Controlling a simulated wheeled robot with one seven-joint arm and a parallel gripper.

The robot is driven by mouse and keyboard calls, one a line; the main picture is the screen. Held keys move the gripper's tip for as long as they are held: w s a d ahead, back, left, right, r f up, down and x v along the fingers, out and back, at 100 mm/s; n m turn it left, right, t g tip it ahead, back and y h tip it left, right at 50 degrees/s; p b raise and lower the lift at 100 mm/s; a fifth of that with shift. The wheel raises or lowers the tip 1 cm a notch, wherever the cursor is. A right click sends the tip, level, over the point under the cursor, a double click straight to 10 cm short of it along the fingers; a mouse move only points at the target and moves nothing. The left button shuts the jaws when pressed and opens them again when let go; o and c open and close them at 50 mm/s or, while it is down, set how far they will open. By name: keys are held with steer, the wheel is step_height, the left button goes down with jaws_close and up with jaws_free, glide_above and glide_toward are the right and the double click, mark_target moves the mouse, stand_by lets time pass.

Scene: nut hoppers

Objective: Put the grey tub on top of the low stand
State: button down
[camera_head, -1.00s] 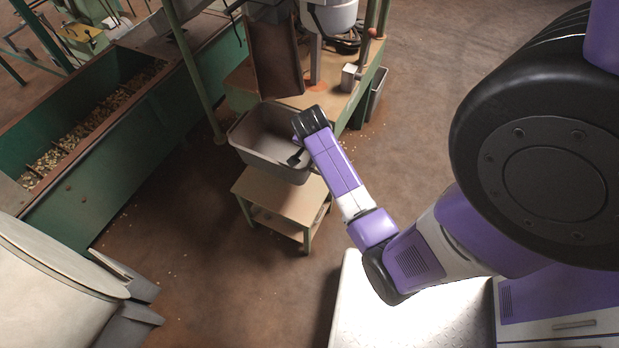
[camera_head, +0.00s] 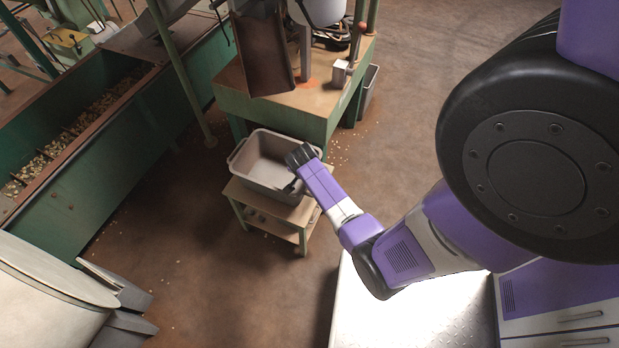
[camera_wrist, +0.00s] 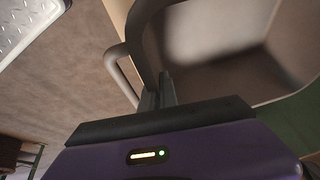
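The grey tub (camera_head: 262,168) is an open, upright rectangular bin over the low stand (camera_head: 250,197). It covers most of the stand's tan top, leaving a strip bare at the front. I cannot tell whether its base touches the top. My gripper (camera_head: 291,186) is at the tub's right side. In the wrist view, my gripper (camera_wrist: 158,90) has its fingers close together on the rim of the tub (camera_wrist: 215,75), beside a looped handle. The contact point is partly hidden.
A green workbench (camera_head: 320,95) with machinery stands right behind the tub. A long green hopper (camera_head: 110,175) with nuts lies to the left. A pale metal drum (camera_head: 45,295) is at the lower left. The floor (camera_head: 225,285) in front of the stand is clear.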

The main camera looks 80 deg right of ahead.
steer(key=shift+w+d+f, duration=0.1)
steer(key=shift+f, duration=0.1)
steer(key=c, duration=1.6)
jaws_free()
steer(key=shift+c, duration=0.2)
